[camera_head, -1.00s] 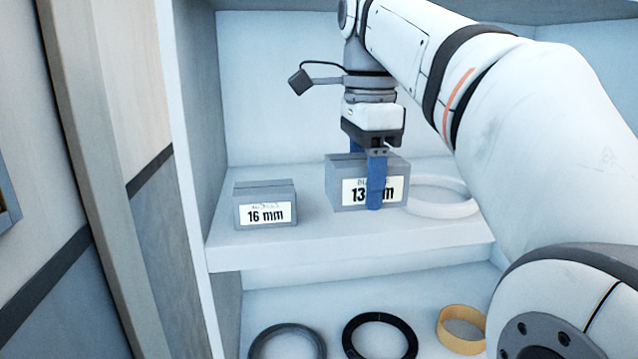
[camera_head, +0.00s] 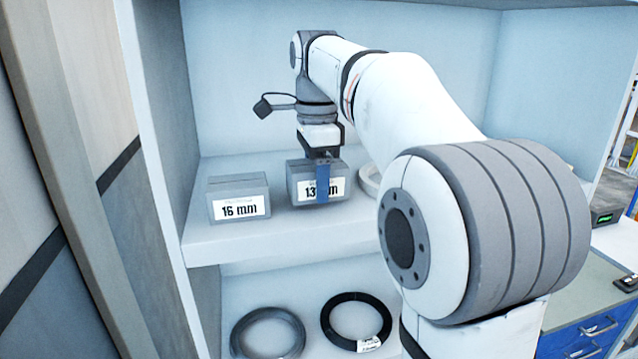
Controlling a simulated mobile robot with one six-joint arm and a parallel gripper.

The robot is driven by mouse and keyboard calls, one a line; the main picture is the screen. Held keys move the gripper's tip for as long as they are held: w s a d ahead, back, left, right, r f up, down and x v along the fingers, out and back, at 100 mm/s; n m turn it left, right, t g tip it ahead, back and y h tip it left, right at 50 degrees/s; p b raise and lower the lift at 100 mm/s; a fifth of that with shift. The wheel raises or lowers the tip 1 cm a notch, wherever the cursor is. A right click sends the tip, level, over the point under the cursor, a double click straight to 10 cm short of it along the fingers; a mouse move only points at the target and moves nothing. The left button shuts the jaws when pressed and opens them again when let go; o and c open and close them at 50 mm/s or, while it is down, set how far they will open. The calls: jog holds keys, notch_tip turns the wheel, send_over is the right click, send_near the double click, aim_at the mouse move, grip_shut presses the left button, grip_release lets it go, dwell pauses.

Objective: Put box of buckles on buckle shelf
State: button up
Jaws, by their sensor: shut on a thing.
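A grey box labelled 13 mm (camera_head: 297,185) is at the upper shelf (camera_head: 235,244), to the right of another grey box labelled 16 mm (camera_head: 239,198). My gripper (camera_head: 321,178) points down over the 13 mm box and is shut on it, with one blue finger across the front label. The other finger is hidden behind the box. The 13 mm box looks upright; I cannot tell whether its base touches the shelf.
A white ring (camera_head: 369,181) lies right of the held box, partly hidden by my arm. On the lower shelf lie a grey coil (camera_head: 240,338) and a black coil (camera_head: 329,318). A workbench with blue drawers (camera_head: 585,335) stands at the right.

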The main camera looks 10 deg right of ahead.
jog(key=shift+w+f, duration=0.1)
jog(key=shift+f, duration=0.75)
jog(key=o, duration=1.3)
jog(key=shift+r, duration=0.1)
notch_tip(320, 180, up, 8)
jog(key=shift+f+p, duration=0.2)
jog(key=shift+p, duration=0.15)
